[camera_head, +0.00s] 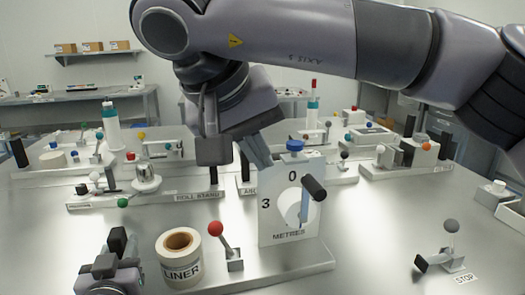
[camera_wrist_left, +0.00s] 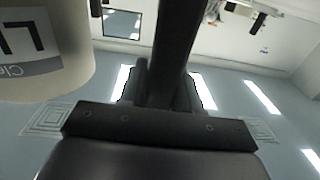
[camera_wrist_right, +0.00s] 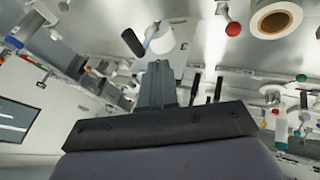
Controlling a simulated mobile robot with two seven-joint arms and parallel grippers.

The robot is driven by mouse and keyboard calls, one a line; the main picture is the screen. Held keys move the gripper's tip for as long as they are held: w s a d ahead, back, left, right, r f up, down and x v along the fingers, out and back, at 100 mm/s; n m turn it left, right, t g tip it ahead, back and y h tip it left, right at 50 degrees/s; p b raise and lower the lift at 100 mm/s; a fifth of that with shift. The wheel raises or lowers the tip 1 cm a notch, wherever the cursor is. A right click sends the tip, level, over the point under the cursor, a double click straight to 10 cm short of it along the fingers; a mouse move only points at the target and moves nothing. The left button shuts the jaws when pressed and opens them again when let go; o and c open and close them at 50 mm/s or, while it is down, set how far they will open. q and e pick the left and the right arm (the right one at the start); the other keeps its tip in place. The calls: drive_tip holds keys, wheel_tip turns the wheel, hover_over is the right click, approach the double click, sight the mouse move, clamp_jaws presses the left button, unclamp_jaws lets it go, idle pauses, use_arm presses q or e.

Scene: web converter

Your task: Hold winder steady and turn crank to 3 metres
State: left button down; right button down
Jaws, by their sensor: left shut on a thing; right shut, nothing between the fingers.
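The winder has a white dial panel (camera_head: 270,225) marked 0 at top, 3 at left and METRES below. Its crank has a grey arm and a black handle (camera_head: 314,188), up and to the right of the hub. The crank handle also shows in the right wrist view (camera_wrist_right: 132,42). My right gripper (camera_head: 257,152) is shut and empty, just above and left of the panel, apart from the crank handle. My left gripper (camera_head: 112,258) is shut on a black post (camera_wrist_left: 172,50) left of the LINER roll (camera_head: 181,262). How the post joins the winder is hidden.
A red-knobbed lever (camera_head: 216,229) stands between roll and panel on the metal base plate (camera_head: 300,262). A grey-knobbed STOP lever (camera_head: 452,228) is at right. Several fixtures stand behind.

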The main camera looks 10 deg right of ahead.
drive_tip(key=w+d+f, duration=0.3)
drive_tip(key=d+f, duration=0.4)
idle(0.6)
drive_tip(key=shift+d+y, duration=0.3)
drive_tip(key=shift+y, duration=0.4)
drive_tip(key=shift+w+d+y, duration=0.1)
drive_tip(key=shift+d+y, duration=0.15)
drive_tip(key=shift+y, duration=0.05)
drive_tip(key=shift+d, duration=0.1)
